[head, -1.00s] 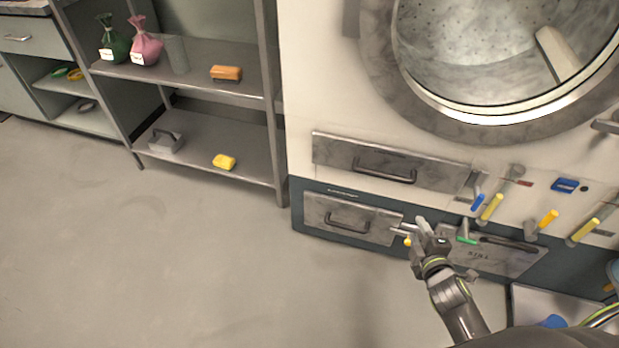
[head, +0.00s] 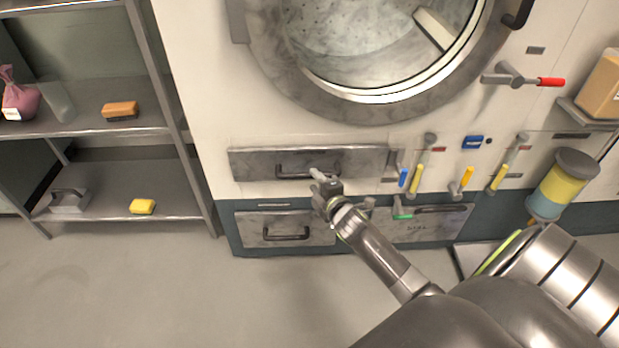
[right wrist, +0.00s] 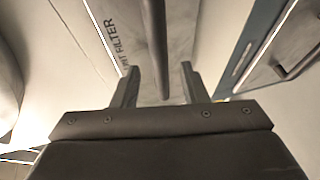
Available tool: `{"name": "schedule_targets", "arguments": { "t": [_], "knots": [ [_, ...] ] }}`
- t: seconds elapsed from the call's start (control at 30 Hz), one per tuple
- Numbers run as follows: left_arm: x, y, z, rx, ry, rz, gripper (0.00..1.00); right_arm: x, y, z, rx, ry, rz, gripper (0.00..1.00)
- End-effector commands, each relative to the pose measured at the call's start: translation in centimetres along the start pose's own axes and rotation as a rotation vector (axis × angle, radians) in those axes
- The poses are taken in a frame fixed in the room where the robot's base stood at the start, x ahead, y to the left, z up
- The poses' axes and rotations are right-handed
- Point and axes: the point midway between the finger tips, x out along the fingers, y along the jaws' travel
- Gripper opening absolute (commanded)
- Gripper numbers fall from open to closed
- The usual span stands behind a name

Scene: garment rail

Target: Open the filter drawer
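The filter drawer (head: 250,164) is a wide grey metal front on the cream machine, below the round door. It looks flush with the machine. Its dark bar handle (head: 293,175) is partly hidden by my right gripper (head: 318,176). In the right wrist view the drawer front (right wrist: 118,42) carries lettering ending in "FILTER". There the handle bar (right wrist: 156,45) runs between the two spread fingers of my right gripper (right wrist: 160,78), with gaps on both sides. My left gripper is not in view.
A second drawer (head: 260,230) with its own handle sits just below, in the dark teal base. Coloured levers (head: 415,178) stick out to the right. A metal shelf (head: 165,175) stands at left. The floor in front is clear.

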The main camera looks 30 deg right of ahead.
Motion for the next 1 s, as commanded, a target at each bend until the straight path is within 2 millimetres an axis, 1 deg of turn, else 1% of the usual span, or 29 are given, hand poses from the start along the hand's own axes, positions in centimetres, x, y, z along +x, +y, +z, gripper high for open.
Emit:
{"name": "schedule_targets", "arguments": {
  "t": [0.03, 0.1, 0.2, 0.3, 0.43, 0.67, 0.77, 0.9, 1.0],
  "knots": [
    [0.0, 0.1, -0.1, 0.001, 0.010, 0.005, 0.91, 1.1, -0.2, 0.0, 0.000, 0.000, 0.001, 0.40],
    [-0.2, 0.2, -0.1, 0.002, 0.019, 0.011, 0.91, 2.1, -0.1, 0.0, 0.000, 0.000, 0.000, 0.40],
    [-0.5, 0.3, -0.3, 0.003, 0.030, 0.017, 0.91, 3.4, -0.2, 0.0, 0.000, 0.000, 0.000, 0.40],
    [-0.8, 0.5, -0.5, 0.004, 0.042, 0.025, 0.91, 4.2, -0.1, 0.0, 0.000, -0.001, -0.001, 0.40],
    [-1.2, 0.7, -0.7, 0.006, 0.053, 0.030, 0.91, 4.6, 0.0, 0.0, 0.000, 0.000, 0.000, 0.40],
    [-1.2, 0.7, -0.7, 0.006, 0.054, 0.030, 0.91, 4.6, 0.0, 0.0, 0.001, 0.000, -0.001, 0.40],
    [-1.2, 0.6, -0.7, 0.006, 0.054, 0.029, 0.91, 4.6, 0.0, 0.0, 0.001, 0.000, -0.001, 0.29],
    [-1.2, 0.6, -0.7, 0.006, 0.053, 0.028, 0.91, 4.6, 0.0, 0.0, 0.001, 0.000, -0.001, 0.11],
    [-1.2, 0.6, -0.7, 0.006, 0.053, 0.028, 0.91, 4.6, 0.0, 0.0, 0.001, 0.000, -0.001, 0.00]
  ]
}}
